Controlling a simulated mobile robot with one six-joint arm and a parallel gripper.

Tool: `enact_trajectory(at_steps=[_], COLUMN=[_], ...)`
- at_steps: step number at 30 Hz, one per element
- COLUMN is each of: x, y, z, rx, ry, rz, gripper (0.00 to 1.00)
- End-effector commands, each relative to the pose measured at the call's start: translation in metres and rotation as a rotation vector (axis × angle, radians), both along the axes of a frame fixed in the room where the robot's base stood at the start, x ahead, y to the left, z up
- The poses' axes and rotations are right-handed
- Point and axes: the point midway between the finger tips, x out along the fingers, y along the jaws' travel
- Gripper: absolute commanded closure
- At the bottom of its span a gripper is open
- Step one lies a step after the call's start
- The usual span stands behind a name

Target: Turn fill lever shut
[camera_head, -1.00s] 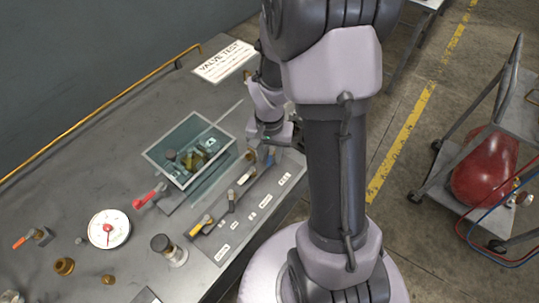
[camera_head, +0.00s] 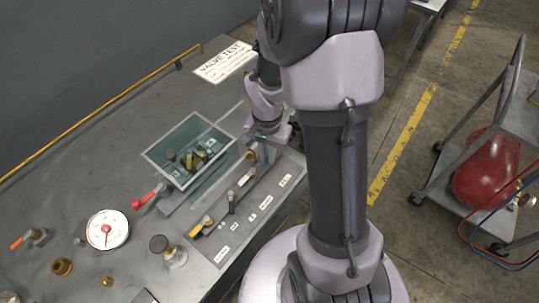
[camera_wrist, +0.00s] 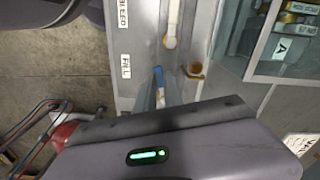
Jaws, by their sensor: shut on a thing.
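The fill lever (camera_wrist: 157,76), with a blue handle, shows in the wrist view beside the FILL label (camera_wrist: 126,66). My gripper (camera_wrist: 160,97) is shut on it, with the grey fingers on either side of the handle. The gripper body covers the lower part of that view and hides much of the lever and its pivot. In the head view my gripper (camera_head: 265,152) is low at the far right end of the valve panel (camera_head: 258,208), partly hidden by my arm.
A glass-walled bin (camera_head: 160,142) with small parts stands left of the panel. A red-handled lever (camera_head: 149,197), a pressure gauge (camera_head: 107,243) and brass fittings (camera_head: 62,267) lie nearer. A cart (camera_head: 515,120) with a red tank (camera_head: 485,170) stands across the floor.

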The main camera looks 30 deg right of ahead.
Motion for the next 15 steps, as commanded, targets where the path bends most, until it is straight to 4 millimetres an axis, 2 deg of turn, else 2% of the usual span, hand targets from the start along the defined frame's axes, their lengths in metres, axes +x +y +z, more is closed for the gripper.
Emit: enact_trajectory(at_steps=[15], x=[0.0095], y=[0.0052], z=[-0.0006], rx=[0.000], ry=[-0.001], rz=[-0.272], gripper=[1.00])
